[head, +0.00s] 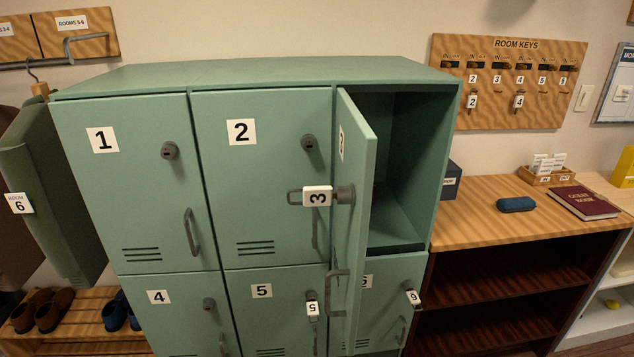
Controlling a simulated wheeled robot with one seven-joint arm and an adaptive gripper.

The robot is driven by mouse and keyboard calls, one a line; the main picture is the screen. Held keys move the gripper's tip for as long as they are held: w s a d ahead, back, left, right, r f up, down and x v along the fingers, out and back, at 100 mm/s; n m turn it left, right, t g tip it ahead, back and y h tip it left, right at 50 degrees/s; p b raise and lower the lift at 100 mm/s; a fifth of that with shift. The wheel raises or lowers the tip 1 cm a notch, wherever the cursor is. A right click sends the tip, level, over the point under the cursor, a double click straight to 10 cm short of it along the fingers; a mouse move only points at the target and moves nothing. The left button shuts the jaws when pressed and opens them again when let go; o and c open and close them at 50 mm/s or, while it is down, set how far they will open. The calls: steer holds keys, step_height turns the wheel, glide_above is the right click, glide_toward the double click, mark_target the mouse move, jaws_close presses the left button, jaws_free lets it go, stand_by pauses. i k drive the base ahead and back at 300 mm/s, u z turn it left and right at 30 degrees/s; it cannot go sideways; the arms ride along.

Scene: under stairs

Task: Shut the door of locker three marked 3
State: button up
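The door of locker three (354,225) stands wide open, swung out toward me from its left-hand hinge side and seen nearly edge-on. A key with a white tag marked 3 (317,197) sticks out of its lock, and a grey handle (338,290) is below. The door's own number plate (341,142) shows at a steep angle. The open compartment (401,160) at the top right of the green locker block shows a bare floor; part of its inside is hidden behind the door. My gripper is not in view.
Lockers 1 (120,180) and 2 (262,180) are shut, as are the lower ones. Keys with tags hang at lockers 5 (313,308) and 6 (413,297). A wooden shelf unit (470,232) stands at right, coats and shoes at left.

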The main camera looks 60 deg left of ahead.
mark_target(355, 141)
steer(key=u, duration=1.85)
steer(key=i, duration=0.5)
steer(key=z, duration=3.3)
steer(key=k, duration=2.7)
steer(key=u, duration=0.8)
